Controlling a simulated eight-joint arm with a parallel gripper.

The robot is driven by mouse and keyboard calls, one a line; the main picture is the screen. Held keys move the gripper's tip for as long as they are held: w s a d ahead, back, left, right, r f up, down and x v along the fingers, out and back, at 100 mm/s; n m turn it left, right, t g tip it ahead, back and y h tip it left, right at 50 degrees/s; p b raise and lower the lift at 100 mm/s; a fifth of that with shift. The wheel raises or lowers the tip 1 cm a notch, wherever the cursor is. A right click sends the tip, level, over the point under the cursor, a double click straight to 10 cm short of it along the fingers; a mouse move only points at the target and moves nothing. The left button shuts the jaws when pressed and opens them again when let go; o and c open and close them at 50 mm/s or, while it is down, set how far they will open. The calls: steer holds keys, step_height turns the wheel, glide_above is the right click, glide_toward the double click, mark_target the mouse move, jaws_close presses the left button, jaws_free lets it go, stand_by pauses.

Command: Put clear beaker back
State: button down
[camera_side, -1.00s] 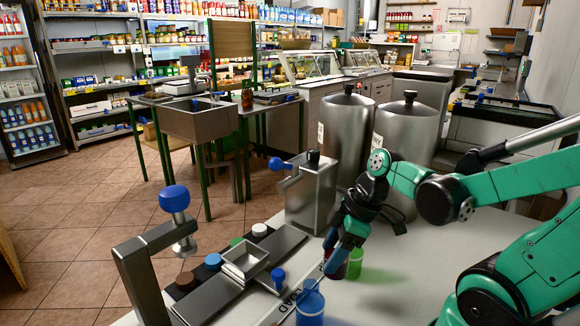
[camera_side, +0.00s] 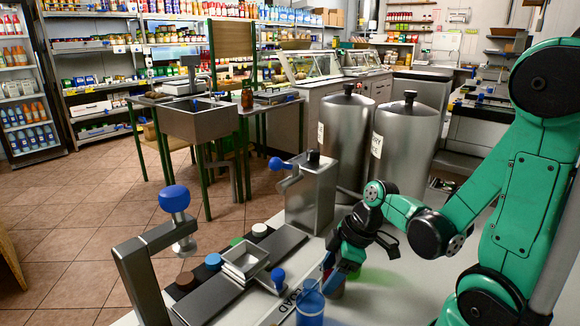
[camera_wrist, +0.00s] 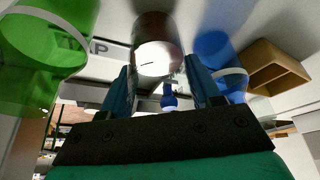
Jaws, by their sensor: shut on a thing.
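My gripper (camera_side: 338,277) is low over the white counter in the side view, between the blue beaker (camera_side: 311,303) and the green beaker (camera_side: 354,270), which is mostly hidden behind it. In the wrist view, its blue fingers (camera_wrist: 160,92) are shut on the clear beaker (camera_wrist: 157,25), which looks greyish-brown with a pale round end towards the camera. The green beaker (camera_wrist: 40,45) is on the left of that view and the blue beaker (camera_wrist: 215,52) close on the right. I cannot tell whether the held beaker touches the counter.
A metal dispenser (camera_side: 311,195) with a blue-knobbed lever stands just behind. A rail with coloured caps (camera_side: 213,261) and a blue-knobbed post (camera_side: 148,265) are to the left. Two large steel canisters (camera_side: 407,145) stand behind. A wooden box (camera_wrist: 278,68) shows in the wrist view.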

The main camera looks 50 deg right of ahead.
steer(key=shift+f, duration=0.45)
stand_by(0.4)
jaws_free()
steer(key=shift+r, duration=0.15)
step_height(320, 180, up, 8)
stand_by(0.7)
steer(key=w+a+r+m+t+h, duration=0.2)
steer(key=w+a+m+t, duration=0.1)
steer(key=a+m, duration=0.2)
steer(key=shift+w+r+m+h, duration=0.3)
steer(key=shift+w+m, duration=0.1)
steer(key=shift+m, duration=0.5)
